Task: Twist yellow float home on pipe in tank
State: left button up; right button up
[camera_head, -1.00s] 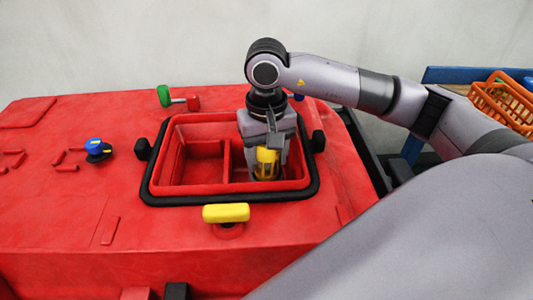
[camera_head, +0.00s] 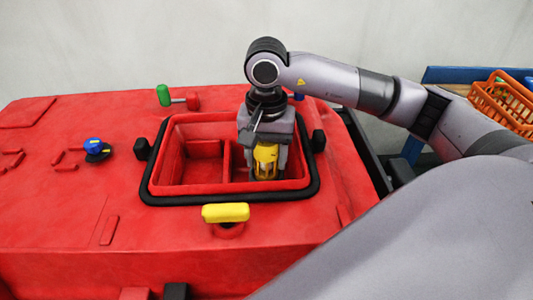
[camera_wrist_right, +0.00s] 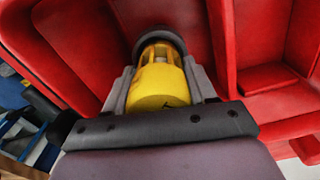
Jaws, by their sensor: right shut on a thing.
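The yellow float (camera_head: 265,160) is in the right part of the open red tank (camera_head: 180,188). It is a yellow cylinder with a cage-like lower part. My right gripper (camera_head: 267,165) points down into the tank and is shut on the float. In the right wrist view the float (camera_wrist_right: 158,86) sits between the two grey fingers, with a dark round piece at its far end. The pipe is hidden beneath the float, so I cannot tell how they meet. My left gripper is not in view.
A black rim surrounds the tank opening, with a divider (camera_head: 227,160) inside. A yellow handle (camera_head: 226,212) is in front, a blue knob (camera_head: 95,146) at left, and a green-and-red lever (camera_head: 176,98) behind. An orange basket (camera_head: 503,100) stands far right.

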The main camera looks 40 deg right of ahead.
jog(key=shift+m, duration=1.3)
jog(key=shift+m, duration=1.3)
jog(key=shift+m, duration=1.3)
jog(key=shift+f+b, duration=0.45)
jog(key=shift+b, duration=0.05)
jog(key=shift+w+r, duration=0.1)
jog(key=shift+r, duration=0.15)
